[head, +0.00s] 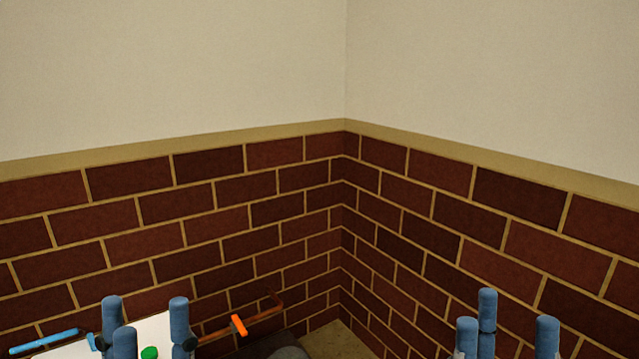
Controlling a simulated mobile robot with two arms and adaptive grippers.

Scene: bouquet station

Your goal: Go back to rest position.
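My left gripper (145,322) shows at the bottom left of the head view. Its blue-grey fingers point up and stand apart. My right gripper (507,328) shows at the bottom right, with its fingers also pointing up and spread. Nothing is seen held in either gripper. The palms and most of both arms are below the picture edge.
A white surface (72,350) lies behind my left gripper, with a light blue bar (45,342) and a small green thing (149,353) near it. A brown rod with an orange piece (239,325) is right of them. Brick walls (250,212) meet in a corner.

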